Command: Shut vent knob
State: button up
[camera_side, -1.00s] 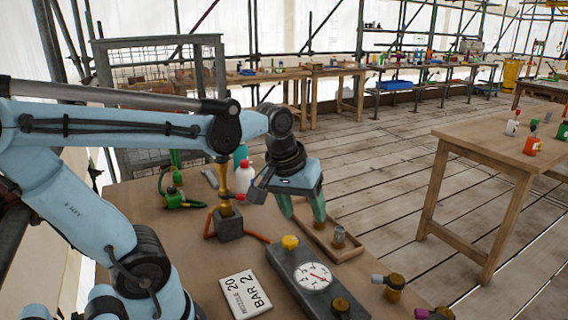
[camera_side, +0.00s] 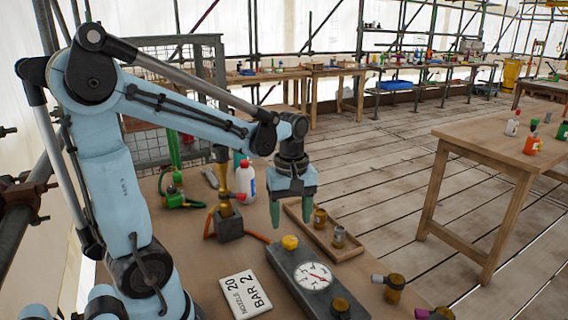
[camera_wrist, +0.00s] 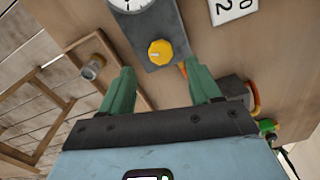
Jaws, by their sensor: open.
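A yellow knob (camera_side: 290,242) sits at the far end of a dark grey gauge block (camera_side: 291,268) on the bench. It also shows in the wrist view (camera_wrist: 160,52), with a pale mark on its face. A darker brass knob (camera_side: 341,306) is at the block's near end. No label shows which knob is the vent. My gripper (camera_side: 292,214) points down above and just behind the yellow knob. Its green fingers are apart and empty. In the wrist view my gripper (camera_wrist: 160,72) has the yellow knob in line with the gap between its fingertips, not touching.
A wooden tray (camera_side: 340,252) with brass fittings is right of the block. A white bottle (camera_side: 245,182) and a brass nozzle stand with an orange hose (camera_side: 229,224) are to the left. Loose fittings (camera_side: 393,289) lie at right.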

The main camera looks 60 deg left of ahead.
aim_at(289, 240)
jog(key=shift+f, duration=2.95)
jog(key=shift+c, duration=0.2)
jog(key=c, duration=1)
jog(key=m, duration=0.6)
jog(key=shift+s+m, duration=0.1)
jog(key=shift+m, duration=0.2)
jog(key=m, duration=0.5)
jog(key=shift+a+m, duration=0.15)
jog(key=shift+m, duration=0.15)
